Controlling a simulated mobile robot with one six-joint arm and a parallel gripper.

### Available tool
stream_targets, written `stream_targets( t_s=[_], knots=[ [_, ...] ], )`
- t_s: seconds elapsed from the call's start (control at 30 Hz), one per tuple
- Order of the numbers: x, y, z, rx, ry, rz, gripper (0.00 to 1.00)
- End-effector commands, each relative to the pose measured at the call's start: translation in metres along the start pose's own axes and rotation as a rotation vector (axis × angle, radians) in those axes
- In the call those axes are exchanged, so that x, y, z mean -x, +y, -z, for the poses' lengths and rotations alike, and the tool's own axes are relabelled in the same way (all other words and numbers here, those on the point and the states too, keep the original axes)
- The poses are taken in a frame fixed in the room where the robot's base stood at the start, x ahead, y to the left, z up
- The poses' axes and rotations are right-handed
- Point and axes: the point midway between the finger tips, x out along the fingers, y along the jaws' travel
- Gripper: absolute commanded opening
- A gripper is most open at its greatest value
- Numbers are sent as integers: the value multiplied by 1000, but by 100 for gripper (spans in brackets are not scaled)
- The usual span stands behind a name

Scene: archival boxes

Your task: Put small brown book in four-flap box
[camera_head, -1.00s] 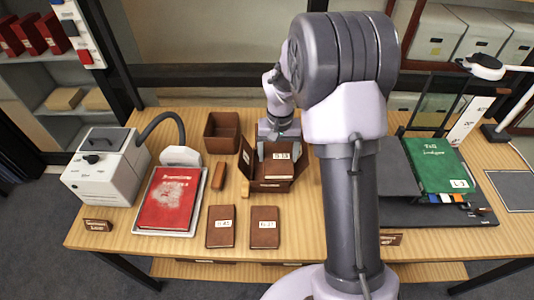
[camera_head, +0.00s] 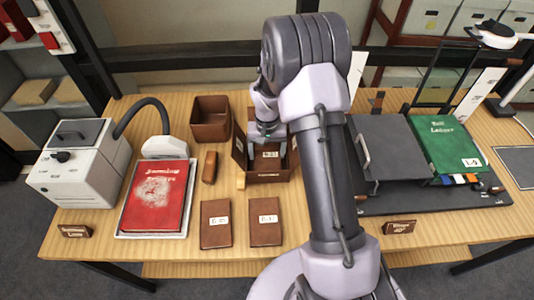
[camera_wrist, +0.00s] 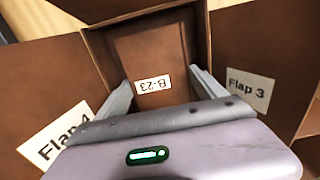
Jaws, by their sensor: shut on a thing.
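The small brown book (camera_head: 266,164), with a white B-23 label, is between the fingers of my gripper (camera_head: 267,138). In the wrist view the book (camera_wrist: 149,52) fills the space between both fingertips (camera_wrist: 160,88). The brown four-flap box (camera_head: 268,178) stands open around and below the book, and its flaps stick out. In the wrist view, Flap 4 (camera_wrist: 45,85) is at left and Flap 3 (camera_wrist: 255,55) at right. The book is within the box's opening. I cannot tell whether it touches the floor.
Two labelled brown books (camera_head: 216,224) (camera_head: 265,222) lie in front of the box. An open brown bin (camera_head: 210,120) stands behind left. A red book (camera_head: 157,195) lies in a tray at left. A grey stand with a green book (camera_head: 446,145) is at right.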

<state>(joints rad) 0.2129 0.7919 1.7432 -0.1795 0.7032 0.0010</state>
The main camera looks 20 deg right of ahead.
Motion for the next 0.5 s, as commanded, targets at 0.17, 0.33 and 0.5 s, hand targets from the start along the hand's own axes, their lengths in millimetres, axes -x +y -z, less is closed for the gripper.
stream_targets(
  t_s=[0.17, 0.33, 0.5],
  knots=[
    [-3, 0, 0, 0, 0, 0, 83],
    [-2, 0, 0, 0, 0, 0, 89],
    [6, 0, 0, 1, 1, 0, 89]
  ],
)
